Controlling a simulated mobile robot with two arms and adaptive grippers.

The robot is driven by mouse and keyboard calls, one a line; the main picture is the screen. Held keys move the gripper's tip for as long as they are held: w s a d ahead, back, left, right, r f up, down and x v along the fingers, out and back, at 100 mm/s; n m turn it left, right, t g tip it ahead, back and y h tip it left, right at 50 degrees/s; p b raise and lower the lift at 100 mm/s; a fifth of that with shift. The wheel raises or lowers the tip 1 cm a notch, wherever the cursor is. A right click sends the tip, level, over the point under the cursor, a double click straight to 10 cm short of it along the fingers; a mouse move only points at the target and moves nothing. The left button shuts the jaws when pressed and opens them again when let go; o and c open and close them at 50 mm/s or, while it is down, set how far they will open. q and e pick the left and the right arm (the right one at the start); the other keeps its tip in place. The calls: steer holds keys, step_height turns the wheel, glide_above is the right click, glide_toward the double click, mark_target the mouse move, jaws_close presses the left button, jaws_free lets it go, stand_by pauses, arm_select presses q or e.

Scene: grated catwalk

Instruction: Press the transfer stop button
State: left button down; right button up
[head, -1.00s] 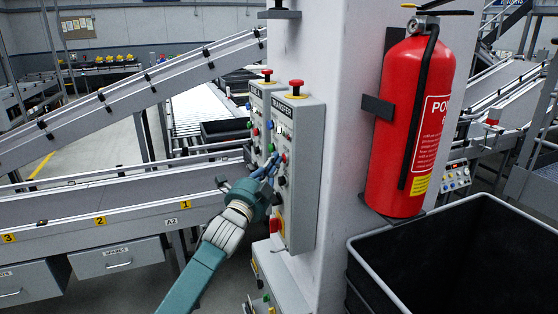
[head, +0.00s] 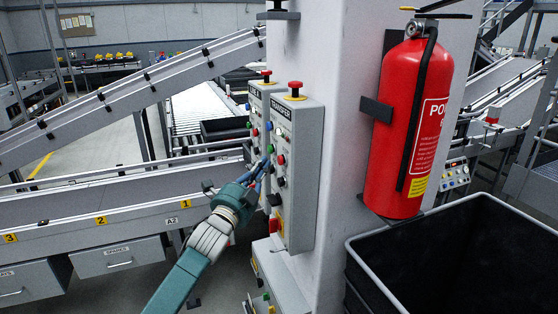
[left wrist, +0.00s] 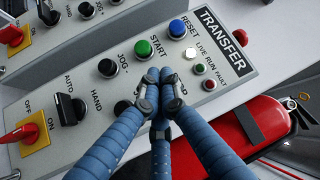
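The grey TRANSFER panel (head: 301,175) is on the side of the pale column, and its face fills much of the left wrist view (left wrist: 225,65). There I see a blue RESET button (left wrist: 179,27), a green START button (left wrist: 144,48) and a black JOG button (left wrist: 108,67). My left gripper (left wrist: 160,78) has its blue fingers drawn together, with nothing seen between them. The fingertips cover the panel below START and partly hide a label there; the stop button cannot be made out. In the head view my left gripper (head: 263,168) is just left of the panel face; contact cannot be told.
A second panel (head: 257,102) stands beside it on the left. A red mushroom button (head: 295,87) tops the TRANSFER panel. A red fire extinguisher (head: 408,130) hangs on the column's right, above a black bin (head: 450,235). A conveyor (head: 110,215) runs on the left.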

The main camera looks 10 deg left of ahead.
arm_select(q)
steer(key=s+a, duration=0.1)
steer(key=s+a+p, duration=0.1)
steer(key=a, duration=0.1)
steer(key=shift+s+a, duration=0.1)
steer(key=shift+a, duration=0.05)
stand_by(0.6)
